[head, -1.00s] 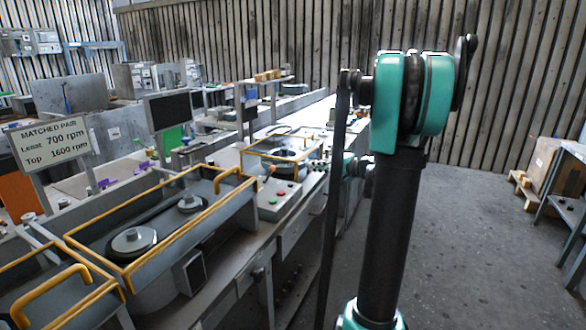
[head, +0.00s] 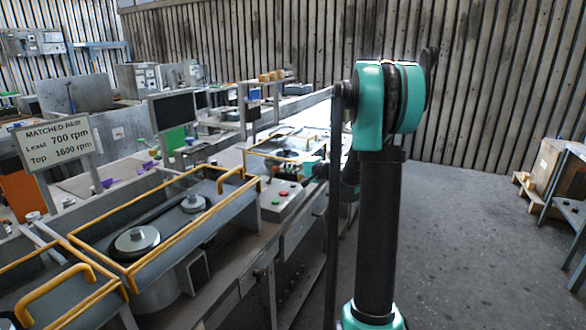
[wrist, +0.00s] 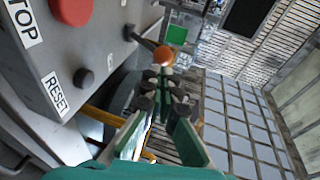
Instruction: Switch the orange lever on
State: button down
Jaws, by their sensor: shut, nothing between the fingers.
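The orange lever shows in the wrist view as an orange ball knob (wrist: 163,56) on a short dark stem, which comes out of the side of a grey control box (wrist: 85,75). My gripper (wrist: 165,84) is shut and empty, its dark fingertips close below the knob in the picture. I cannot tell whether they touch it.
On the box in the wrist view are a red stop button (wrist: 72,10) and a dark reset button (wrist: 84,77) beside the lever. A yellow-railed housing (head: 165,225) stands left of the box. The floor (head: 470,240) right of the bench is open.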

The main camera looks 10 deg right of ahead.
dwell(0.4)
jog(key=shift+w+a+r, duration=0.1)
jog(key=shift+a+r, duration=0.1)
jog(key=shift+w+a+r+g+h, duration=0.2)
jog(key=shift+r+g+h, duration=0.15)
jog(key=shift+h, duration=0.25)
jog(key=w+a+r+n+g+h, duration=0.1)
jog(key=w+a+r+g+h, duration=0.1)
jog(key=w+a+g+h, duration=0.2)
jog(key=a+g+h, duration=0.2)
jog(key=shift+w+a+r+h, duration=0.2)
jog(key=shift+w+h, duration=0.1)
jog(key=shift+h, duration=0.1)
jog(key=shift+r, duration=0.1)
jog(key=shift+r, duration=0.7)
